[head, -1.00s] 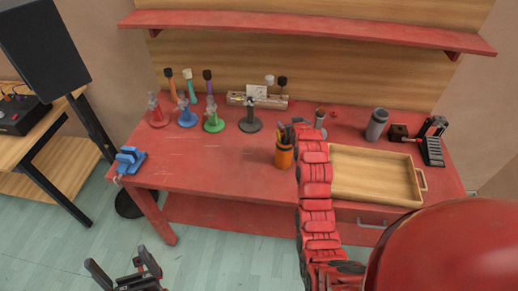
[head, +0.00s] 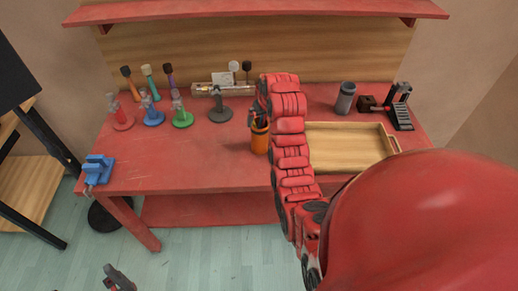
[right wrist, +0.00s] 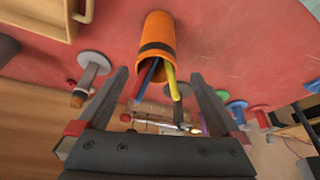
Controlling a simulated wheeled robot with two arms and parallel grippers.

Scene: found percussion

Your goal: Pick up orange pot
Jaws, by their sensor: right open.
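The orange pot (head: 260,140) stands upright on the red workbench (head: 200,172), left of the wooden tray. It holds several tools with dark, red, blue and yellow parts. In the right wrist view the pot (right wrist: 157,35) lies between and just beyond the two fingertips. My right gripper (right wrist: 158,75) is open and empty, its fingers spread on either side of the tools. In the head view my right arm hides most of this gripper. A finger of my left gripper (head: 118,280) shows low at the left, away from the bench; the rest is out of frame.
The wooden tray (head: 350,145) is right of my right arm. A grey cylinder (head: 345,98) and a black stand (head: 400,108) are behind it. Red, blue and green based stands (head: 152,113) are at the back left, and a blue vise (head: 97,168) is at the left edge.

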